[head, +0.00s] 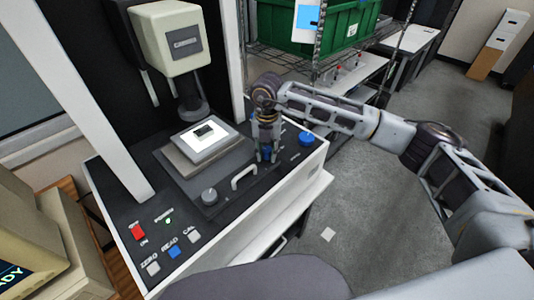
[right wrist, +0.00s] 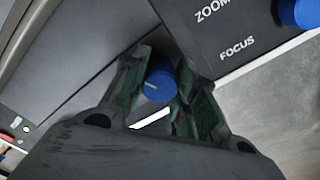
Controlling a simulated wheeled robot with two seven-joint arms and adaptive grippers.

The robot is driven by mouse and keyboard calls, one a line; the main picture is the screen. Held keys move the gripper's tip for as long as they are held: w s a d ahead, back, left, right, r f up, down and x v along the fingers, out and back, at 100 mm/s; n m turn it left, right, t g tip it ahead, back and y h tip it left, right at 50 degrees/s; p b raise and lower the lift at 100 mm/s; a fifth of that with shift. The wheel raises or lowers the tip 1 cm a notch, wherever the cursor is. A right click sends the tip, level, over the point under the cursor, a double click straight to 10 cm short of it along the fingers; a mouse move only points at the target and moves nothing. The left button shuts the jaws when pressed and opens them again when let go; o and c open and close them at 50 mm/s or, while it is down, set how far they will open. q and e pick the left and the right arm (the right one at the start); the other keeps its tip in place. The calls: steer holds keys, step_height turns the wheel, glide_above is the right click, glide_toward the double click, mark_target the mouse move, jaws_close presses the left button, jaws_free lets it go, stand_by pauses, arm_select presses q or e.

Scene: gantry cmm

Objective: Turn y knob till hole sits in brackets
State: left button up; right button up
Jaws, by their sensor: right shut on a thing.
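My right gripper (head: 268,153) reaches down at the right side of the machine's stage (head: 175,160). In the right wrist view its fingers (right wrist: 160,75) are closed around a blue knob (right wrist: 158,86) with a pale pointer line, which I take to be the y knob. In the head view the fingers mostly hide this knob. A dark part (head: 204,131) lies on the lit white plate (head: 215,145) of the stage. Its hole and the brackets cannot be made out. A monitor (head: 20,278) at the lower left shows only the end of a word, "ADY". My left gripper is out of view.
A grey knob (head: 209,196) and a white handle (head: 243,178) are at the stage's front. Another blue knob (head: 306,138) stands to the right of my gripper. Red, white and blue buttons (head: 173,252) line the panel's front left. The optical head (head: 172,38) hangs above the stage.

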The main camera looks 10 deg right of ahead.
steer(key=shift+m, duration=0.4)
steer(key=m+b, duration=0.1)
steer(key=m, duration=0.2)
steer(key=shift+m+b, duration=0.3)
steer(key=shift+m, duration=1.9)
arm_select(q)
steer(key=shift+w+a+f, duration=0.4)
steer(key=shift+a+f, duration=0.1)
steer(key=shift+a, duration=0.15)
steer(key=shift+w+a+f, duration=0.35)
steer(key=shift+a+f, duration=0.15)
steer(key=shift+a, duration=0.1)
